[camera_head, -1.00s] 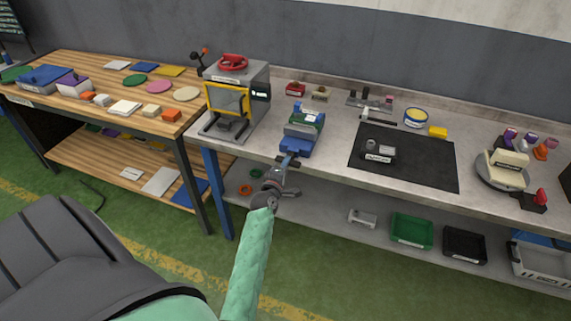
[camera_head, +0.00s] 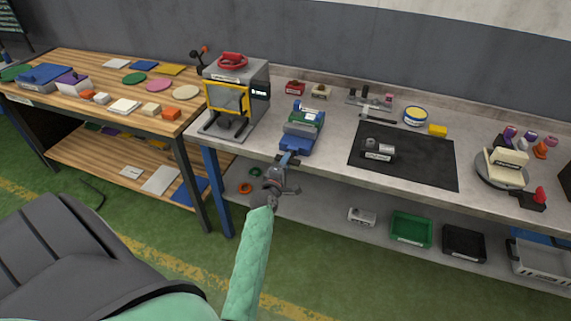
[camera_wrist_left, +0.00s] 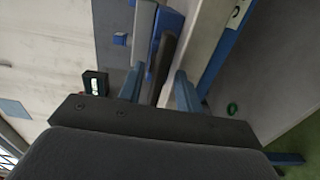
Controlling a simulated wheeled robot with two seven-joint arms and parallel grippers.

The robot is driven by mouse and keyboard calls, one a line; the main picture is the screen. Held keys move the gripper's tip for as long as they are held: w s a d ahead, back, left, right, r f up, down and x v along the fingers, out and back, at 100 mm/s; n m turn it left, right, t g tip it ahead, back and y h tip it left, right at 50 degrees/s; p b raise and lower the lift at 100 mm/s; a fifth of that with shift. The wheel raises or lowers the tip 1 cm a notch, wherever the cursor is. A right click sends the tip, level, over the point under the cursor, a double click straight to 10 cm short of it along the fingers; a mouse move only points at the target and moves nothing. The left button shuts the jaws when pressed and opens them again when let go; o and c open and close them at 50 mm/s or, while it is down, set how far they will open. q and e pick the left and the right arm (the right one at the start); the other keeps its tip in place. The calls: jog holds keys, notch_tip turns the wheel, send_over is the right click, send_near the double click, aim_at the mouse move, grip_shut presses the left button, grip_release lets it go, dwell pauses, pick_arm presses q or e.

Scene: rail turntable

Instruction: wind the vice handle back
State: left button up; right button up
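The vice (camera_head: 300,134) is blue with green on top and stands at the front edge of the grey bench. In the left wrist view, part of its blue body (camera_wrist_left: 169,24) shows at the top. My left gripper (camera_head: 288,158) is at the bench edge just in front of the vice. In the left wrist view, its two blue fingers (camera_wrist_left: 159,90) stand apart. A dark bar, which looks like the vice handle (camera_wrist_left: 164,68), lies between them with gaps visible on both sides. In the head view the handle is too small to make out. My right gripper is not in view.
A machine with a yellow-framed window (camera_head: 236,95) stands left of the vice. A black mat (camera_head: 425,160) with small metal parts lies to its right. A lower shelf below holds a green bin (camera_head: 410,229) and orange and green rings. The floor in front is clear.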

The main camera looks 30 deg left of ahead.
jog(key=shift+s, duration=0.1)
pick_arm(q)
jog(key=p+v, duration=0.1)
jog(key=v, duration=0.6)
jog(key=shift+s, duration=0.4)
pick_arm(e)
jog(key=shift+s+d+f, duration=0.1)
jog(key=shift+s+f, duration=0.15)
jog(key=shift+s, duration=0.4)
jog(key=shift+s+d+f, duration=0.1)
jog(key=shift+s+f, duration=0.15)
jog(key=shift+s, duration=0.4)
pick_arm(q)
jog(key=shift+d, duration=0.1)
